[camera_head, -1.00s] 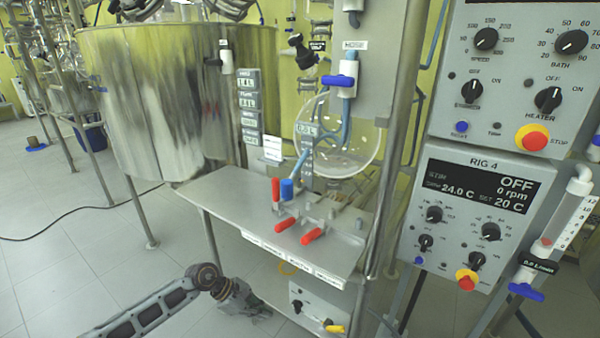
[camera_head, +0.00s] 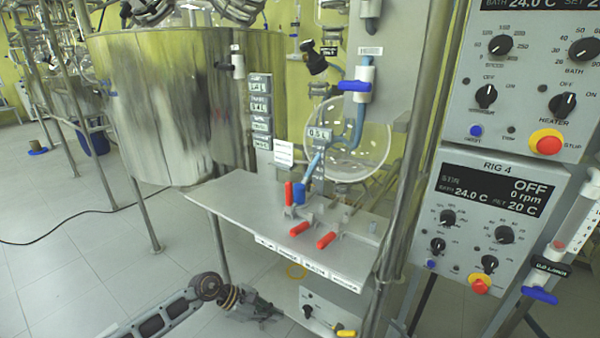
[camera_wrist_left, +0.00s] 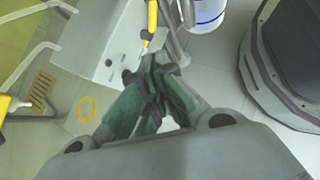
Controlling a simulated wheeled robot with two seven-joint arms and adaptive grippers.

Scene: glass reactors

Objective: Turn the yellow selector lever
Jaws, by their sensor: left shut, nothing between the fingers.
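The yellow selector lever (camera_head: 345,332) is on the low grey box (camera_head: 318,308) under the steel bench, at the bottom of the head view. A yellow bar that looks like the same lever (camera_wrist_left: 152,20) stands just beyond my fingertips in the left wrist view. My left gripper (camera_head: 280,315) is low in front of the bench, to the left of the lever. In the wrist view its fingers (camera_wrist_left: 150,70) are shut and empty. I cannot tell whether the fingertips touch the lever. My right gripper is in neither view.
The bench (camera_head: 235,203) with red-handled valves (camera_head: 327,240) overhangs the low box. A steel post (camera_head: 400,220) stands to the right, beside the RIG 4 panel (camera_head: 490,210). A large steel vessel (camera_head: 180,110) stands behind. The floor (camera_head: 60,290) at left is open.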

